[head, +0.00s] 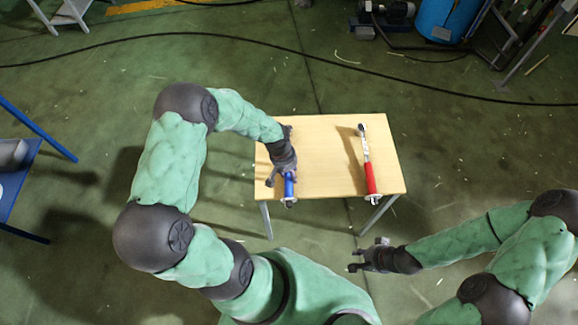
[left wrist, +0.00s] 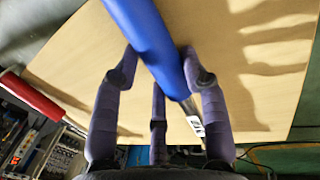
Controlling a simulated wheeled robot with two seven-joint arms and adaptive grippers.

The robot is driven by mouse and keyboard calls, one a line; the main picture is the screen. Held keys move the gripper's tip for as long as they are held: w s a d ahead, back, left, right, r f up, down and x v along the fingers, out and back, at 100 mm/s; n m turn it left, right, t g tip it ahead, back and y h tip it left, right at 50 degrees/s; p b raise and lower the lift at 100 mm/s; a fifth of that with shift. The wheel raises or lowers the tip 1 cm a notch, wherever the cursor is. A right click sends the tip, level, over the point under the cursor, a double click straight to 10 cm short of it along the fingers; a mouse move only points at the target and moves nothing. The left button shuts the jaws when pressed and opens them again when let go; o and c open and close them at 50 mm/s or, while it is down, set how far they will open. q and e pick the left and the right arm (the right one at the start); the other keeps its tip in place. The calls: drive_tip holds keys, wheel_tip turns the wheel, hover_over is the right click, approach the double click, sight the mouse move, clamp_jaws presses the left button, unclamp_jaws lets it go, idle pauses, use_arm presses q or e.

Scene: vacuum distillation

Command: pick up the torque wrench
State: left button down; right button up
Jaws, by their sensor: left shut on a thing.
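A tool with a blue handle (head: 289,187), which looks like a torque wrench, is at the left side of the small wooden table (head: 325,150). My left gripper (head: 279,180) is over it and hides most of its length. In the left wrist view the blue handle (left wrist: 150,40) runs between the fingers of my left gripper (left wrist: 160,55), which are shut on it. A metal shaft with a printed scale shows below the handle. A red-handled torque wrench (head: 367,162) lies on the table's right side. My right gripper (head: 360,256) is open and empty in front of the table.
The red handle (left wrist: 38,100) also shows in the left wrist view. The table middle is clear between the two tools. A blue stand (head: 18,185) is at far left. A black cable (head: 250,38) crosses the floor behind the table, and a blue drum (head: 447,20) stands at back right.

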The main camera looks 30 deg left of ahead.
use_arm(q)
drive_tip(key=shift+w+a+r+p, duration=0.15)
drive_tip(key=shift+r+p, duration=0.25)
drive_tip(key=shift+r, duration=0.2)
wheel_tip(320, 180, up, 2)
drive_tip(key=shift+r+p, duration=0.2)
drive_tip(key=shift+p, duration=0.5)
drive_tip(key=s+a+r+p, duration=0.5)
drive_tip(key=s+a+r, duration=0.3)
drive_tip(key=a, duration=0.3)
drive_tip(key=shift+s+r, duration=0.25)
drive_tip(key=shift+r, duration=0.45)
